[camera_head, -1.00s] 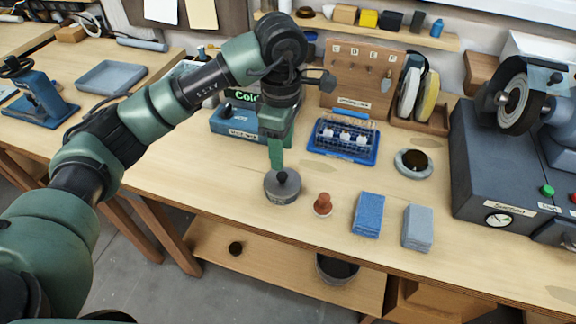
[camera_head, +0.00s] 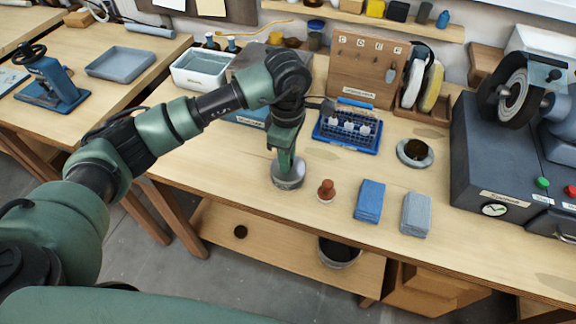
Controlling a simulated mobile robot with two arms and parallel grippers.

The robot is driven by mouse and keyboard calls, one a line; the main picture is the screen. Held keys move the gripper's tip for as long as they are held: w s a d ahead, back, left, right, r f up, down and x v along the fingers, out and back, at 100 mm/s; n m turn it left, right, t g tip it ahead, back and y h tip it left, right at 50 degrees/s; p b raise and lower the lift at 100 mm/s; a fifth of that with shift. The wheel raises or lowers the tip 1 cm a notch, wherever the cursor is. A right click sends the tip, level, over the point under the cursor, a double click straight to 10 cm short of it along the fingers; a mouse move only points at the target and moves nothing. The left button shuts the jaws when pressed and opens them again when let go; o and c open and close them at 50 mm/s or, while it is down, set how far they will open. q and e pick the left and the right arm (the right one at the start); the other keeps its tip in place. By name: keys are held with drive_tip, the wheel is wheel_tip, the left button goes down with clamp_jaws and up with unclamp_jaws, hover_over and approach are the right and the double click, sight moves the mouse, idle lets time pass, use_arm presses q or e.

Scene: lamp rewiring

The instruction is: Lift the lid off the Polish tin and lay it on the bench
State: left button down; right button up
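The round grey metal tin (camera_head: 290,184), which I take for the Polish tin, stands on the bench (camera_head: 215,165) near its front edge. No label on it is readable. My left gripper (camera_head: 287,163) points down right over the tin, its fingers at the level of the lid. The fingers and wrist cover the lid's dark knob, so I cannot tell whether they are closed on it. The lid appears to be seated on the tin. My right gripper is not in view.
A brown knobbed piece (camera_head: 326,190), a blue block (camera_head: 369,201) and a grey block (camera_head: 416,214) stand right of the tin. Behind are a blue rack (camera_head: 347,133) and a ring-shaped dish (camera_head: 415,153). A grinder (camera_head: 500,160) fills the right. Bench left of the tin is clear.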

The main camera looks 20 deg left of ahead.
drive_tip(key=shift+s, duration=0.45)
